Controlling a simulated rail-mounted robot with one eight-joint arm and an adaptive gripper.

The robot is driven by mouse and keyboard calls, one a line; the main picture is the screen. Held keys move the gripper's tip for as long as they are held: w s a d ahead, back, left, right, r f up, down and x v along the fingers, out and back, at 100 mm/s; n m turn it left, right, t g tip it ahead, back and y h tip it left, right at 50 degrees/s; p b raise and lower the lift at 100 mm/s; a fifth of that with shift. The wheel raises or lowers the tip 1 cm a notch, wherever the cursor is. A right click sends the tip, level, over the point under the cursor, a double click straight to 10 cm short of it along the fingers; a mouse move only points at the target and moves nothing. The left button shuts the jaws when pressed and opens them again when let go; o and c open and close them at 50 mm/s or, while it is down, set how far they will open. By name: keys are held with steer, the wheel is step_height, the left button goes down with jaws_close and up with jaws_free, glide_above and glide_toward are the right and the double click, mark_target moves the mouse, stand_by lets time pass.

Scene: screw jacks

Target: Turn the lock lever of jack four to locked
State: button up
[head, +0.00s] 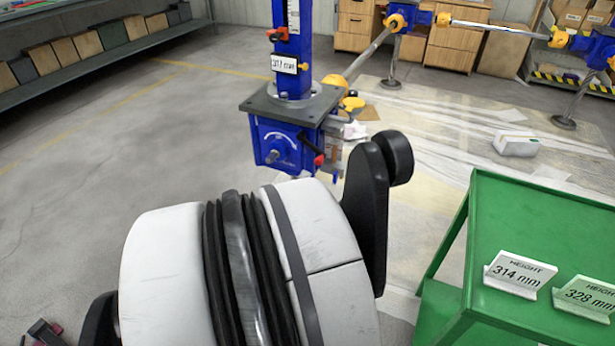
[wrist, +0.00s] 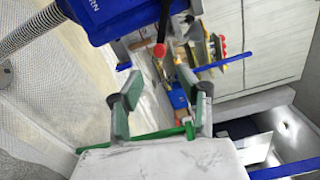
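A blue screw jack (head: 283,145) stands in the upper middle of the head view, with a tag (head: 284,64) reading about 311 mm. A small lever with a red knob (head: 319,160) sits at the right side of its gearbox. In the wrist view, a blue housing (wrist: 110,12) fills the top, and a red-knobbed lever (wrist: 160,50) hangs beside it. My gripper (wrist: 162,94) is open and empty, with its fingers on either side of and short of the knob, apart from it. The jack's number is not readable. My arm hides the gripper in the head view.
A green cart (head: 540,220) with height cards reading 314 mm (head: 519,273) and 328 mm (head: 588,297) stands at the right. A shaft (head: 368,55) runs from the jack toward other blue units behind.

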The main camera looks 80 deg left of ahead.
steer(key=shift+s+d, duration=0.1)
steer(key=shift+d, duration=0.1)
steer(key=shift+a+f, duration=0.1)
steer(key=c, duration=0.5)
steer(key=shift+f+m, duration=0.25)
steer(key=shift+m, duration=0.45)
steer(key=c, duration=0.3)
steer(key=shift+a+f+m, duration=0.2)
steer(key=shift+f+m, duration=0.15)
steer(key=shift+m, duration=0.35)
jaws_close()
step_height(320, 180, down, 8)
steer(key=s+a+m+t+y, duration=0.1)
steer(key=m+t+y, duration=0.1)
steer(key=m, duration=1.4)
steer(key=w+a+r+b, duration=0.4)
steer(key=w+a+r, duration=0.2)
steer(key=a, duration=0.1)
steer(key=shift+w+r+b, duration=0.15)
steer(key=shift+r+b, duration=0.1)
steer(key=shift+b, duration=0.1)
